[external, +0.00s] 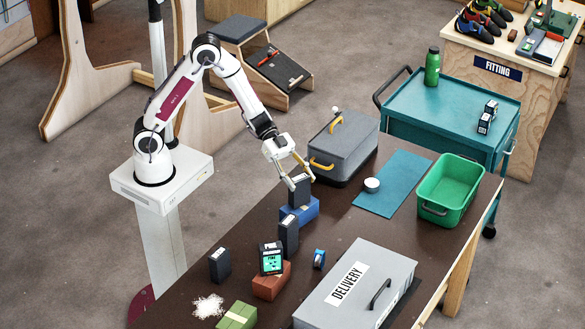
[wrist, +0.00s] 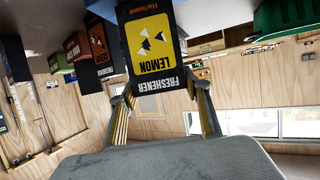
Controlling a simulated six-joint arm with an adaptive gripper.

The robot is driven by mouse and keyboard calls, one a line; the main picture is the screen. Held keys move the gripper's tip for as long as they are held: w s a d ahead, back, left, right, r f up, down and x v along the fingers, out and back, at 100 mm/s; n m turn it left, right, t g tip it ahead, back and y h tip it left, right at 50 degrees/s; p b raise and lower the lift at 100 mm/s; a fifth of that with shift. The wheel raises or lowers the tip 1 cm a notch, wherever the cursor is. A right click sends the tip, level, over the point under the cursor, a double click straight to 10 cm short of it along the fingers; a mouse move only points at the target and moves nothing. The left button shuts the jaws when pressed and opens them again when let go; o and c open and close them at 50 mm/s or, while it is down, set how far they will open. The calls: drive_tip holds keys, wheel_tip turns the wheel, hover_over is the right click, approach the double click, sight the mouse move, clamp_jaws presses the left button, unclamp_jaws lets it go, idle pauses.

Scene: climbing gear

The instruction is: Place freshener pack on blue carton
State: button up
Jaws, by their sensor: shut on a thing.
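The freshener pack (external: 299,192) is a dark upright box in the external view. In the wrist view it shows a yellow face marked LEMON and FRESHENER (wrist: 155,50), upside down in the picture. My gripper (external: 298,178) is shut on its upper part, and both fingers flank it in the wrist view. The blue carton (external: 306,211) lies on the brown table directly below the pack. The pack's lower edge is at or just above the carton's top; I cannot tell whether they touch.
Another dark pack (external: 288,235) stands close in front of the blue carton. A pack with a green label (external: 271,259) is on a red-brown carton (external: 268,283). A grey case (external: 343,146) with yellow handles stands just behind. The DELIVERY box (external: 360,285) fills the front right.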

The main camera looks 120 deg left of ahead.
drive_tip(key=shift+f, duration=0.25)
drive_tip(key=o, duration=1.5)
drive_tip(key=shift+c, duration=0.2)
drive_tip(key=shift+r, duration=0.15)
drive_tip(key=shift+s+a+r, duration=0.1)
drive_tip(key=shift+s, duration=0.05)
drive_tip(key=v, duration=1.1)
drive_tip(key=shift+s+a, duration=0.15)
drive_tip(key=shift+s, duration=0.1)
drive_tip(key=shift+r, duration=0.15)
